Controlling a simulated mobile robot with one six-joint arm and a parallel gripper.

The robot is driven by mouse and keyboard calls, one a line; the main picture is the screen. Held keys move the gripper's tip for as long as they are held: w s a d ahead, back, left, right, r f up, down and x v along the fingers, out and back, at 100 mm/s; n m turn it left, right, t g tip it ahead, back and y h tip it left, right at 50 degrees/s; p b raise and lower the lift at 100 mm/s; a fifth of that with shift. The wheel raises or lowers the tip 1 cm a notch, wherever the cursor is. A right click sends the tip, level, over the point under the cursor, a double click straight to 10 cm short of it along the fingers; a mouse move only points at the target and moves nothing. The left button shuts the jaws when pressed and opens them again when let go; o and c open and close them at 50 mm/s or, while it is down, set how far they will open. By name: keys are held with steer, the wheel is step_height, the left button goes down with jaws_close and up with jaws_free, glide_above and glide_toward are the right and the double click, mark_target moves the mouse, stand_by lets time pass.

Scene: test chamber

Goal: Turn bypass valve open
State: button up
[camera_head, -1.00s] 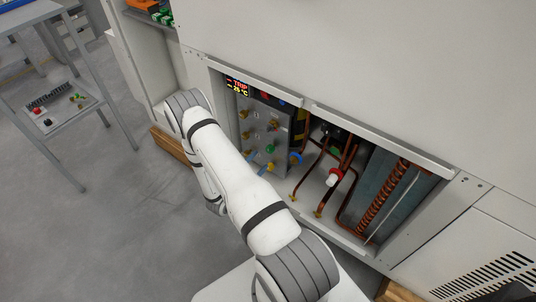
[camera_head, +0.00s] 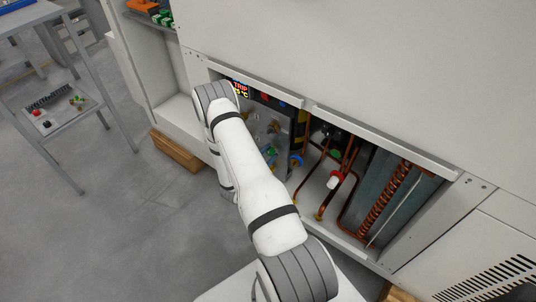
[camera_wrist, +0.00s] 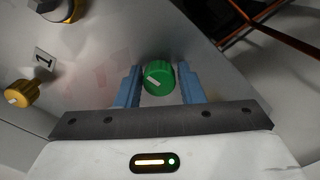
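In the wrist view a round green knob (camera_wrist: 158,78) with a white pointer mark sits on the grey panel. My gripper (camera_wrist: 160,85) has its two blue fingers on either side of this knob, apart, with narrow gaps seeming to show. In the head view my arm covers much of the knob panel (camera_head: 283,112), and my fingers are hard to make out there. No label shows which one is the bypass valve.
Yellow knobs (camera_wrist: 22,94) and a "1" label (camera_wrist: 44,58) are left of the green knob. A lit TRIP display (camera_head: 241,88) is above the panel. A copper coil (camera_head: 380,205) is at the right of the recess. A grey trolley (camera_head: 75,95) stands at left.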

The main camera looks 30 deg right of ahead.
steer(key=c, duration=0.6)
steer(key=shift+a, duration=0.2)
steer(key=shift+d, duration=0.15)
steer(key=shift+n, duration=0.3)
steer(key=shift+d, duration=0.1)
steer(key=n, duration=1.2)
steer(key=n+p, duration=0.1)
steer(key=n, duration=0.4)
steer(key=shift+s, duration=0.1)
steer(key=shift+f+n, duration=0.1)
steer(key=shift+n, duration=0.2)
